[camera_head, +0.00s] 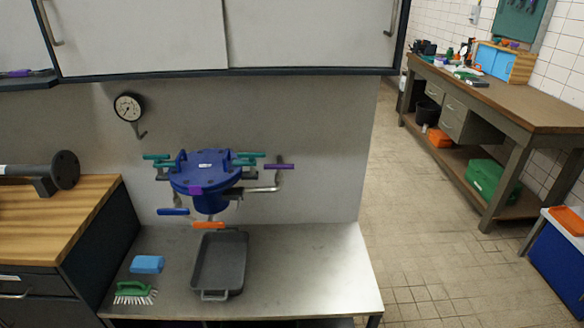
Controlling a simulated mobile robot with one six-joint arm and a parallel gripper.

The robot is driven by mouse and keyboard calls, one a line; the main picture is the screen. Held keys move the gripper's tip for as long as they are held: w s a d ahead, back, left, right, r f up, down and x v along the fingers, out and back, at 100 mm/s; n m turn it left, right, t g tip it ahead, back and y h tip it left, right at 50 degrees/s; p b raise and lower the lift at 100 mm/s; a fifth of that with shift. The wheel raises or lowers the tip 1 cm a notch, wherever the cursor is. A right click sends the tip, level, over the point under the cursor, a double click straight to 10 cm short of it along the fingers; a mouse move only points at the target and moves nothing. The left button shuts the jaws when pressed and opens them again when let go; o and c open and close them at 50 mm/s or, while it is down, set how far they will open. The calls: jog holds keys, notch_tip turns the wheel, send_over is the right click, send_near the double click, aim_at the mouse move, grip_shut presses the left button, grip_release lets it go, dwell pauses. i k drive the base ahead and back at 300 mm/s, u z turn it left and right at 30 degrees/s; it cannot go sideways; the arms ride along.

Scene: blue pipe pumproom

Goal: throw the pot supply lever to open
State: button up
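A blue lidded pot (203,173) is mounted at the back wall above the metal bench. Several coloured handles surround it: a purple lever (279,166) on the pipe at its right, a blue lever (173,212) low at its left, an orange lever (208,225) below it, and teal handles (246,156) by the lid. The purple, blue and orange levers look roughly level. No readable label shows which one is the pot supply lever. My gripper is not in this view.
A grey tray (236,269) stands on the metal bench (310,279) under the pot. A blue sponge (147,264) and green brush (134,292) lie left of it. A white overhead cabinet (300,35) hangs above. The bench's right side and tiled floor (420,260) are clear.

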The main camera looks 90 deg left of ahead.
aim_at(279, 167)
jog(key=i, duration=0.8)
jog(key=u, duration=4.25)
jog(key=i, duration=0.1)
jog(key=z, duration=3.05)
jog(key=k, duration=0.2)
jog(key=u, duration=1.8)
jog(key=k, duration=0.15)
jog(key=u, duration=1.45)
